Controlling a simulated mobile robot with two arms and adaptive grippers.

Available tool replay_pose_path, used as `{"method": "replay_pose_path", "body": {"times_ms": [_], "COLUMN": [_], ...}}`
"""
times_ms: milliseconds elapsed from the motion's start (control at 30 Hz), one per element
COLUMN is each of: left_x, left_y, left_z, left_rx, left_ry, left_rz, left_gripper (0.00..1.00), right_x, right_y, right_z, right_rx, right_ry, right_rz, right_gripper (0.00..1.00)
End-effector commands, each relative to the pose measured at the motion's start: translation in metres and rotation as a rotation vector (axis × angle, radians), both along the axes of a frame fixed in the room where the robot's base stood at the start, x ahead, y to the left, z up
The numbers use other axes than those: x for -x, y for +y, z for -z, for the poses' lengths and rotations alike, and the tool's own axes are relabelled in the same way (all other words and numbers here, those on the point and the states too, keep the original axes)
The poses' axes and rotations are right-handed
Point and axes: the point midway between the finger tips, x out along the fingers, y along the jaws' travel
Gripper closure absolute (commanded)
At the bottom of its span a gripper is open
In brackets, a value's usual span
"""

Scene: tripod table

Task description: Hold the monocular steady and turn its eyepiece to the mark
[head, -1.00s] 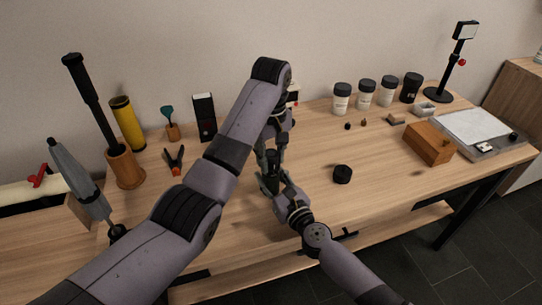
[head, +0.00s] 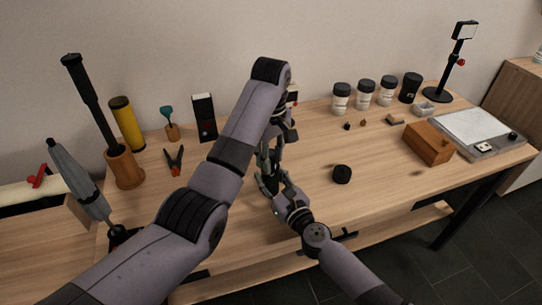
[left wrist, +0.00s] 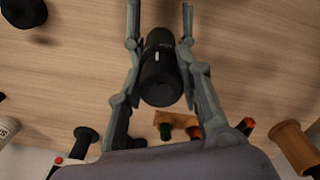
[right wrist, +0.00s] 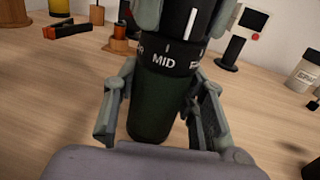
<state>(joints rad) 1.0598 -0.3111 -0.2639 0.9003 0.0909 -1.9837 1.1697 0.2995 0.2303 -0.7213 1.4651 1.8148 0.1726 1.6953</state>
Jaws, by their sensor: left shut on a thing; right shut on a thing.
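The monocular stands upright, with a dark green body (right wrist: 150,105) and a black eyepiece (right wrist: 186,20) on top. A black ring (right wrist: 165,58) between them reads "MID" under a short tick; other letters at both sides are partly cut off. The eyepiece's white line is right of the MID tick, toward the right-hand letters. My right gripper (right wrist: 160,108) is shut on the green body. My left gripper (left wrist: 160,35) is shut on the eyepiece from above; its fingers also show at the top of the right wrist view. In the head view, my left gripper (head: 272,158) mostly hides the monocular.
A black round cap (head: 342,174) lies on the table right of my grippers. A wooden box (head: 428,143) and several jars are at the right. Table around the cap is clear.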

Motion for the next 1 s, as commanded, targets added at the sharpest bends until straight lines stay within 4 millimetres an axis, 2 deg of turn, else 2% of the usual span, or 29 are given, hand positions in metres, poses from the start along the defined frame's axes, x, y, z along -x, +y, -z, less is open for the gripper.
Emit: {"method": "replay_pose_path", "body": {"times_ms": [333,667,1000], "left_x": [0.000,-0.001,-0.004], "left_y": [0.000,0.000,0.000], "left_z": [0.000,-0.001,-0.023], "left_rx": [0.000,-0.001,0.001], "left_ry": [-0.001,-0.002,-0.017], "left_rz": [0.000,0.001,0.004], "left_gripper": [0.46,0.46,0.46], "right_x": [0.000,0.000,0.000], "right_y": [0.000,0.000,0.000], "right_z": [0.001,0.001,0.001], "right_rx": [0.001,0.001,0.001], "right_ry": [0.002,0.002,0.002], "right_rz": [0.000,-0.001,0.000], "right_gripper": [0.99,0.99,0.99]}}
